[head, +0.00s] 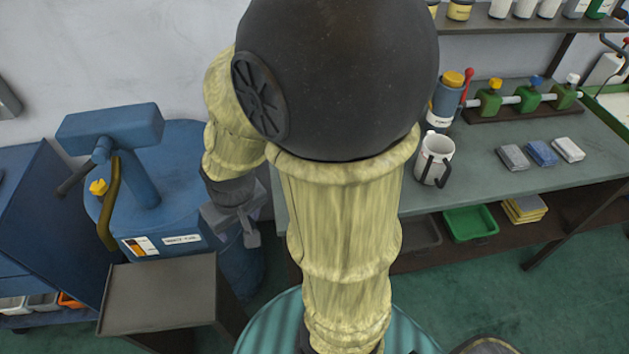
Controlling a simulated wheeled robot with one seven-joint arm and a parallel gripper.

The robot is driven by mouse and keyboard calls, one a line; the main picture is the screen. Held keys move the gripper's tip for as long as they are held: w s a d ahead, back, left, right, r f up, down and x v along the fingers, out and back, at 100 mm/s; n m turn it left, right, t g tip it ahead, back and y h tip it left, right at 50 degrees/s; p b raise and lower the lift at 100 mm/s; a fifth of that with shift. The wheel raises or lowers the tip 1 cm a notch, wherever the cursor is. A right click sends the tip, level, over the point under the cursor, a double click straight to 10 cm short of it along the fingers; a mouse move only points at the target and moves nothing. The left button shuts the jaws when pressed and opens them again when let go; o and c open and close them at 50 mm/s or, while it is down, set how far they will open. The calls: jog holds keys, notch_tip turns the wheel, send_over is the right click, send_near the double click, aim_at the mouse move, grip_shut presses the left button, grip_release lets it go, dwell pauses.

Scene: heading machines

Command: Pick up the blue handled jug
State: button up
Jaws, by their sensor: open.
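A white jug (434,157) with a dark handle stands upright on the grey-green bench at the right. Its handle looks nearly black, and I see no jug with a clearly blue handle. My gripper (249,236) hangs left of centre, in front of the blue machine's right side, well to the left of the jug and apart from it. It is open, and I see nothing held in it. My arm covers the middle of the view and hides part of the bench.
A blue bottle (446,104) with a yellow cap stands just behind the jug. A green valve rack (527,98) and small blocks (541,153) lie to the right. A grey tray stand (160,294) and a blue machine (172,190) are at left. A shelf (490,23) overhangs the bench.

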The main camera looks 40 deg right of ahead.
jog(key=o, duration=0.4)
jog(key=shift+w+a+f+n, duration=0.1)
jog(key=shift+f+n, duration=0.2)
jog(key=shift+f, duration=0.1)
jog(key=shift+c, duration=0.2)
jog(key=shift+o, duration=1.1)
notch_tip(320, 180, down, 5)
jog(key=w+d+n+g+h, duration=0.1)
jog(key=d+n+g+h, duration=0.1)
jog(key=n+g, duration=0.1)
jog(key=shift+w+d+f+n+g+b, duration=0.2)
jog(key=shift+w+n+g+b, duration=0.2)
jog(key=shift+g, duration=0.3)
jog(key=w+d+f+n+g+h, duration=0.1)
jog(key=w+d+f+n+h, duration=0.1)
jog(key=w+n+h, duration=0.3)
jog(key=w+d+f+n+g+h+b, duration=0.1)
jog(key=w+d+n+h, duration=0.4)
jog(key=h, duration=0.5)
notch_tip(320, 180, down, 3)
jog(key=shift+w+d+r+n+g, duration=0.15)
jog(key=shift+w+n+g, duration=0.15)
jog(key=shift+w+g, duration=0.25)
jog(key=p+x, duration=0.3)
jog(key=x, duration=0.8)
jog(key=shift+s+d+r, duration=0.15)
jog(key=shift+d+r, duration=0.05)
jog(key=shift+d, duration=0.1)
jog(key=shift+s+d+f, duration=0.1)
jog(key=shift+d, duration=0.15)
